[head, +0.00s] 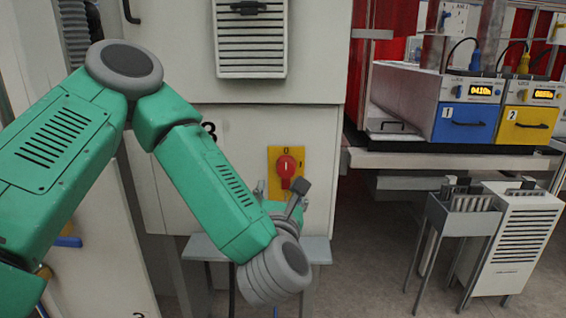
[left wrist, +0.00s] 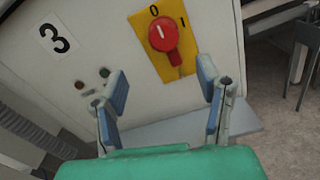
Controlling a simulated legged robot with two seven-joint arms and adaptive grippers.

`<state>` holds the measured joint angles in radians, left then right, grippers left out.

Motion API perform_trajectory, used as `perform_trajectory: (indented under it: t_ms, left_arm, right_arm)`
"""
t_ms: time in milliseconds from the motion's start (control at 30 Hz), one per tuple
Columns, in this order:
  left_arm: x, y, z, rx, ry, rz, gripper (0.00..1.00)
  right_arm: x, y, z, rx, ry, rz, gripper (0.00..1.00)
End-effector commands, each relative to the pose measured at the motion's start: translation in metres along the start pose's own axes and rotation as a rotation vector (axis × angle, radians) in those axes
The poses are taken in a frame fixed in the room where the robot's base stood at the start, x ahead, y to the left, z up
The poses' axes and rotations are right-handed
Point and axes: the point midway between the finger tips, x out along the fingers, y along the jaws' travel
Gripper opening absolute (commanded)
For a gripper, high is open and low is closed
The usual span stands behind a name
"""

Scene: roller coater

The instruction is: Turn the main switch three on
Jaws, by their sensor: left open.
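The main switch (head: 287,168) is a red rotary knob on a yellow plate, on the front of a grey-white cabinet (head: 240,125). In the left wrist view the knob (left wrist: 164,38) sits below the marks 0 and 1, with a black 3 label (left wrist: 59,38) to its left. My left gripper (head: 283,192) is just below the knob in the head view, partly hidden behind my own arm. In the left wrist view its blue-padded fingers (left wrist: 163,96) are wide apart and empty, with the knob ahead of the gap, apart from them. My right gripper is not visible.
A small grey shelf (head: 315,250) juts out below the switch. Two small round buttons (left wrist: 93,79) sit left of the plate. To the right stand blue (head: 467,122) and yellow (head: 525,125) numbered units on a bench, and a small stand (head: 462,218). Floor shows between.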

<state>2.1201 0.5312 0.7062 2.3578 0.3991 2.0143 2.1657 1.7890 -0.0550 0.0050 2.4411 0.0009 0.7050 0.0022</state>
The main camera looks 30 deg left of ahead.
Motion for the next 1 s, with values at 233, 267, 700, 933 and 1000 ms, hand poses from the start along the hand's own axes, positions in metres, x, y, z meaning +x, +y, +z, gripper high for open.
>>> perform_trajectory:
  t_ms: [233,267,700,933,1000]
  left_arm:
    - [0.048,-0.002,0.006,0.008,-0.007,0.008,0.59]
    - [0.054,-0.002,0.006,0.008,-0.007,0.006,0.59]
    - [0.114,0.003,0.000,0.004,-0.002,0.003,0.59]
    - [0.115,0.001,0.000,0.005,-0.003,0.002,0.59]
    - [0.114,0.000,0.001,0.007,-0.003,0.002,0.59]
  right_arm:
    - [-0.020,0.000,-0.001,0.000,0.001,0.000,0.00]
    - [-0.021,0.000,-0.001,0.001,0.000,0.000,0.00]
    - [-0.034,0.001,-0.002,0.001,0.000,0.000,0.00]
    - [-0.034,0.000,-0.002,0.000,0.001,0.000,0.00]
    - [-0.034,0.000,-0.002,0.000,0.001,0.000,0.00]
